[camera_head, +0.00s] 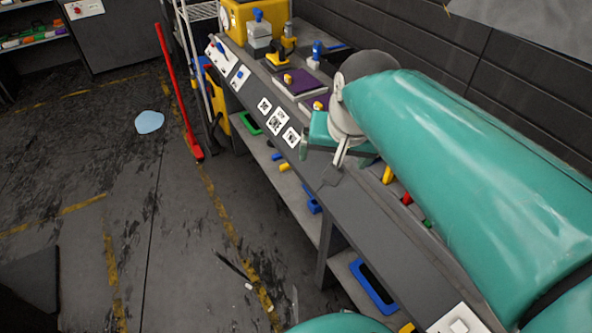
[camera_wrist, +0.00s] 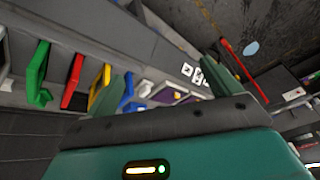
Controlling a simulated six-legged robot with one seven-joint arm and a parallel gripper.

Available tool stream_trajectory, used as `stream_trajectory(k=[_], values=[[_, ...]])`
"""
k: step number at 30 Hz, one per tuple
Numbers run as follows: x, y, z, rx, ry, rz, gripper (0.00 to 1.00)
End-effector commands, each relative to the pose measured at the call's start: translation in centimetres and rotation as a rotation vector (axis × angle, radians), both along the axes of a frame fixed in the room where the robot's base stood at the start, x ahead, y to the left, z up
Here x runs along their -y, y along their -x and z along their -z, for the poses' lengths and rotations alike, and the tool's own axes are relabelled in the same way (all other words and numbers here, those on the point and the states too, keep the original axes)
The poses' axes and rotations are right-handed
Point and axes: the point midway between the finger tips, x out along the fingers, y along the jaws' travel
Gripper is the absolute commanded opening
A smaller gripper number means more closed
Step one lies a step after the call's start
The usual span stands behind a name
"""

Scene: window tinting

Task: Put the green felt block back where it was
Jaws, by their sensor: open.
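My gripper (camera_head: 332,158) is above the grey bench in the head view, and my arm covers part of the bench. In the wrist view, the two teal fingers of my gripper (camera_wrist: 176,62) stand apart with nothing between them. I cannot tell for certain which thing is the green felt block. A green handled piece (camera_wrist: 38,78) stands at the left in the wrist view, beside red (camera_wrist: 73,80) and yellow (camera_wrist: 99,88) ones. Only a small green bit of that row (camera_head: 427,223) shows behind my arm. A green piece (camera_head: 250,123) also lies on the lower shelf.
White cards (camera_head: 278,120), purple pads (camera_head: 301,82) and a yellow bin (camera_head: 250,20) are on the bench. A blue frame (camera_head: 372,288) is on the lower shelf. A red-handled squeegee or broom (camera_head: 180,95) stands left of the bench. A light-blue puddle (camera_head: 149,122) lies on the open floor.

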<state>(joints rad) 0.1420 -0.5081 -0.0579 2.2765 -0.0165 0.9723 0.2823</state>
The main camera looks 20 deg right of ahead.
Motion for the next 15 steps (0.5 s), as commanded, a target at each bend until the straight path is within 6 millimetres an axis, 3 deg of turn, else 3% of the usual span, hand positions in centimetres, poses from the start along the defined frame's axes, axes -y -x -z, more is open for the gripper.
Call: stream_trajectory(k=[1, 3, 6, 15], values=[[-2.1, 1.5, 0.5, 0.022, 0.029, -0.108, 0.89], [-4.2, 3.0, 1.4, 0.044, 0.069, -0.236, 0.89], [-6.0, 4.6, 2.4, 0.067, 0.114, -0.366, 0.89], [-7.0, 5.6, 3.1, 0.080, 0.144, -0.447, 0.89]])
